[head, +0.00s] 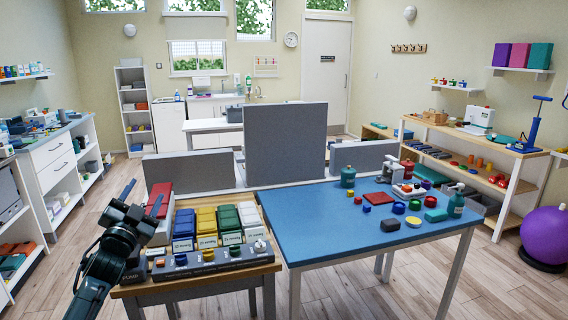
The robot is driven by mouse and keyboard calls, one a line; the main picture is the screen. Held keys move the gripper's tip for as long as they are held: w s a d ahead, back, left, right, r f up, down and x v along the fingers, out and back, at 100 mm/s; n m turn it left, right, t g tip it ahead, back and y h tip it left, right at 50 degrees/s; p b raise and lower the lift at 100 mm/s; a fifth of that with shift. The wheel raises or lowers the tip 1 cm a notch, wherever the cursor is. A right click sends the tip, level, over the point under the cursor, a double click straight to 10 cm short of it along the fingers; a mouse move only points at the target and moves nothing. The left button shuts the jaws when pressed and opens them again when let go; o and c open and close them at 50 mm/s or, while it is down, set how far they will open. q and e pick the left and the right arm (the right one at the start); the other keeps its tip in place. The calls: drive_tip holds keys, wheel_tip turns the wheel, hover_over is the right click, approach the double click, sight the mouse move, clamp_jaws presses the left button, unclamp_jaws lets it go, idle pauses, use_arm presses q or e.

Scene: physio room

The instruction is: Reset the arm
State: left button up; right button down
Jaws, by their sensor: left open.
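My left arm comes in from the lower left, and its black gripper (143,198) is open and looks empty. Its two fingers are apart and point up and away, in front of the left edge of the small wooden table (200,289). From this view I cannot tell how high the gripper is above that table. It partly covers a red box (161,190) behind it. My right gripper is out of view.
Grey dividers (285,143) stand behind. A purple ball (545,235) is far right.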

use_arm(q)
wheel_tip(320, 180, down, 7)
drive_tip(key=a+n+g+y, duration=0.3)
drive_tip(key=n+g, duration=0.2)
drive_tip(key=n, duration=0.1)
drive_tip(key=s+d+f+m+g+h, duration=0.1)
drive_tip(key=s+d+f, duration=0.4)
drive_tip(key=f, duration=0.3)
drive_tip(key=s+d+f+g+h, duration=0.1)
drive_tip(key=s+d+f+h, duration=0.1)
drive_tip(key=s+d+f, duration=0.5)
drive_tip(key=s+d+f+g+h, duration=0.1)
drive_tip(key=s+d+f, duration=0.2)
drive_tip(key=s, duration=0.6)
drive_tip(key=s+d+f+g, duration=0.1)
drive_tip(key=s+d+f, duration=0.2)
drive_tip(key=s, duration=0.6)
drive_tip(key=s+d+f+g+h, duration=0.1)
drive_tip(key=s+d+f+g, duration=0.1)
drive_tip(key=s+f, duration=0.3)
drive_tip(key=s+d, duration=0.1)
drive_tip(key=s, duration=0.2)
drive_tip(key=shift+s+d+f+n+h, duration=0.3)
drive_tip(key=shift+s+d+f, duration=0.05)
drive_tip(key=shift+s, duration=0.05)
